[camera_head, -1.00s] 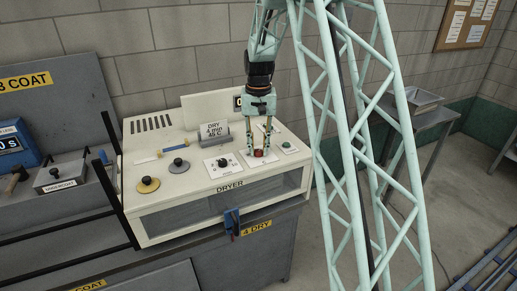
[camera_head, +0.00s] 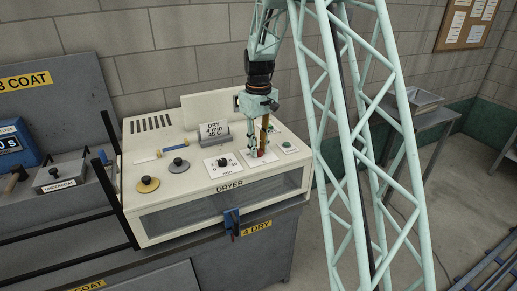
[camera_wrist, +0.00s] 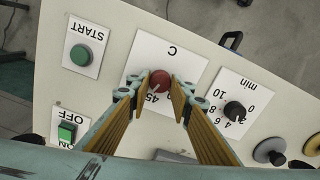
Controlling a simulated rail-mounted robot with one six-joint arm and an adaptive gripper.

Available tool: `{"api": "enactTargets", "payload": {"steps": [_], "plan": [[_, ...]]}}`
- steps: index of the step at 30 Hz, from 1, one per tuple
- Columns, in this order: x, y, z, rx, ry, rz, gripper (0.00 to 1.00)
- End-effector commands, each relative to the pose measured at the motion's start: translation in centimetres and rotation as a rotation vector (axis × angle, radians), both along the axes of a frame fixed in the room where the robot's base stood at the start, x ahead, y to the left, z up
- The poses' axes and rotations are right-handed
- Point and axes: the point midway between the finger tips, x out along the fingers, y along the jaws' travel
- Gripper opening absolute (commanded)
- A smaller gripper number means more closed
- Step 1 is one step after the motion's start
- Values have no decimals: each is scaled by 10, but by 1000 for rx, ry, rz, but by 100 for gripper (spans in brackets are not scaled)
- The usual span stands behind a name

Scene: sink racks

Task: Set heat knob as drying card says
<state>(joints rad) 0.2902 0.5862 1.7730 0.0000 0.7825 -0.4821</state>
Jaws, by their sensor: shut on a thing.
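The drying card (camera_head: 213,129) stands on the dryer top and reads DRY, 4 min, 45 C. The red heat knob (camera_wrist: 160,78) sits on a white plate marked C (camera_wrist: 182,55); in the head view the knob is mostly hidden behind my fingers. My gripper (camera_wrist: 161,86) is shut on the red knob, one fingertip at each side. A pale mark on the knob points toward the printed 45 beside it. Other numbers on this dial are hidden by my fingers.
The black minute knob (camera_wrist: 234,111) is on its own plate beside the heat dial. A green START button (camera_wrist: 81,55) and a green lit switch (camera_wrist: 67,131) are on the other side. The dryer (camera_head: 160,215) has grey and yellow knobs farther left.

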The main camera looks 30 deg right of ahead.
Motion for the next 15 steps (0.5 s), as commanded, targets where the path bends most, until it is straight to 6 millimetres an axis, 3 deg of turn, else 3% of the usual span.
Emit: {"api": "enactTargets", "payload": {"steps": [15], "plan": [[1, 0, 1, -1, -2, 294, 9]]}}
